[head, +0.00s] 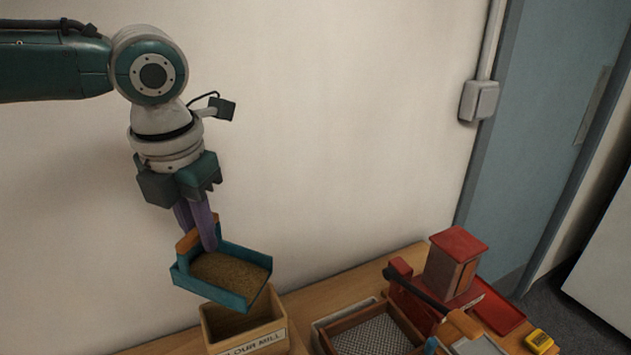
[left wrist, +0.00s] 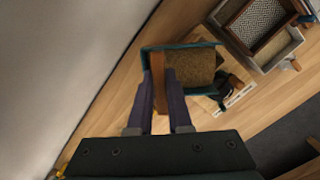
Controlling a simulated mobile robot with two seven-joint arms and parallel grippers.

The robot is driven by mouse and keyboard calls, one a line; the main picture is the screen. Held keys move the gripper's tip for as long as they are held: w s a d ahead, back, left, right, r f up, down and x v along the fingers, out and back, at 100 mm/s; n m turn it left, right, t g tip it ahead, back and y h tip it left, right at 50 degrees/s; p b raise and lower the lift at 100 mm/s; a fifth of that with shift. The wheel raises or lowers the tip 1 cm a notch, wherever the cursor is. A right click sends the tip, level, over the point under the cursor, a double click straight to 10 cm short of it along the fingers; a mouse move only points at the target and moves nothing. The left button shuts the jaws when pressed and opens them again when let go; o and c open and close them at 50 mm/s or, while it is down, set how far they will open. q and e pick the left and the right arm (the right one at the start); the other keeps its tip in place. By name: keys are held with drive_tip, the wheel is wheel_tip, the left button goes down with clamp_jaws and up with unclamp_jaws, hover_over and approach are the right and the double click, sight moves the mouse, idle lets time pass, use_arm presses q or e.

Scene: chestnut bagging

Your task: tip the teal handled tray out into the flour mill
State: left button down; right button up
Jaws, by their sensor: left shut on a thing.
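The teal handled tray (head: 210,289) hangs above the flour mill with a layer of brown grainy stuff in it. It looks slightly tilted, its right end lower. My left gripper (head: 205,240) is shut on its orange-brown handle at the left end. In the left wrist view the fingers (left wrist: 160,92) sit on both sides of the handle (left wrist: 158,72). My right gripper is not in view.
To the right stand a wooden-framed mesh sieve (head: 345,323), a red-topped box (head: 452,268) on a red tray (head: 503,316), and a black-handled tool (head: 415,287). A small yellow thing (head: 540,341) lies at the right edge. A pale wall rises close behind.

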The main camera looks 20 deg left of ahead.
sight(226, 283)
use_arm(q)
drive_tip(key=shift+s+a+m, duration=0.1)
drive_tip(key=shift+a+m, duration=0.55)
drive_tip(key=shift+m, duration=0.35)
drive_tip(key=shift+f, duration=0.1)
drive_tip(key=shift+d+f+m, duration=0.1)
drive_tip(key=shift+m, duration=0.2)
drive_tip(key=shift+d+f+y, duration=0.1)
drive_tip(key=shift+d+y, duration=0.15)
drive_tip(key=shift+y, duration=0.05)
drive_tip(key=d+t+y+b, duration=0.1)
drive_tip(key=d+y, duration=0.1)
drive_tip(key=shift+s+d+y, duration=0.15)
drive_tip(key=shift+d+y, duration=0.05)
drive_tip(key=shift+y, duration=0.2)
drive_tip(key=shift+s+d+r+y+p, duration=0.15)
drive_tip(key=shift+d+r+y+p, duration=0.5)
drive_tip(key=shift+d+r+y, duration=0.25)
drive_tip(key=shift+d+m+y, duration=0.3)
drive_tip(key=shift+y, duration=0.1)
drive_tip(key=shift+s+d+t+y, duration=0.2)
drive_tip(key=shift+d+t+y, duration=0.2)
drive_tip(key=shift+d+y, duration=0.55)
drive_tip(key=shift+a, duration=0.15)
